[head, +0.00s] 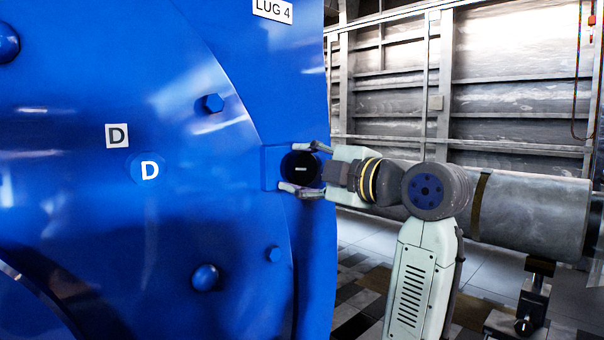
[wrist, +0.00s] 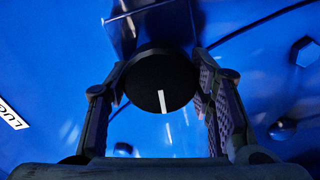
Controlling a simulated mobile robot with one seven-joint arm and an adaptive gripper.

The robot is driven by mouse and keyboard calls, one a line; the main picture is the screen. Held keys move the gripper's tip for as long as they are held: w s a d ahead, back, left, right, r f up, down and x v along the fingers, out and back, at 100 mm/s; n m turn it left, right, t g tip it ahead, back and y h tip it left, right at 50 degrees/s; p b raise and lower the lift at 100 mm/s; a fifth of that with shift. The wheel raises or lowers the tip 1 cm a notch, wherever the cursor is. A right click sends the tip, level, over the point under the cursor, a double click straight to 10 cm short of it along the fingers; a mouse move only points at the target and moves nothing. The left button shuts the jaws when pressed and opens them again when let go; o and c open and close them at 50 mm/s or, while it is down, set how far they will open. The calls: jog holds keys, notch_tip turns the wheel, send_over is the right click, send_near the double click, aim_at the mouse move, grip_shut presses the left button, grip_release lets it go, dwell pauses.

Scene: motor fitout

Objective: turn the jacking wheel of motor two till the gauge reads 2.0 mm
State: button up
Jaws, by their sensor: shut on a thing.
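A black round wheel (head: 300,168) with a white mark sits on a blue block at the right edge of the large blue motor housing (head: 200,110). My gripper (head: 308,169) reaches in from the right, with one finger above and one below the wheel, shut on it. In the wrist view the wheel (wrist: 160,82) lies between the two fingers, and its white mark points down, tilted slightly. No gauge shows in either view.
Bolt heads (head: 213,103) stick out of the blue face. A grey horizontal cylinder (head: 530,205) on a stand lies behind my arm at the right. Tiled floor shows below.

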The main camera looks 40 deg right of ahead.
jog(key=shift+n, duration=0.6)
jog(key=o, duration=1.2)
jog(key=shift+c, duration=0.2)
jog(key=s, duration=1.2)
jog(key=shift+d, duration=0.45)
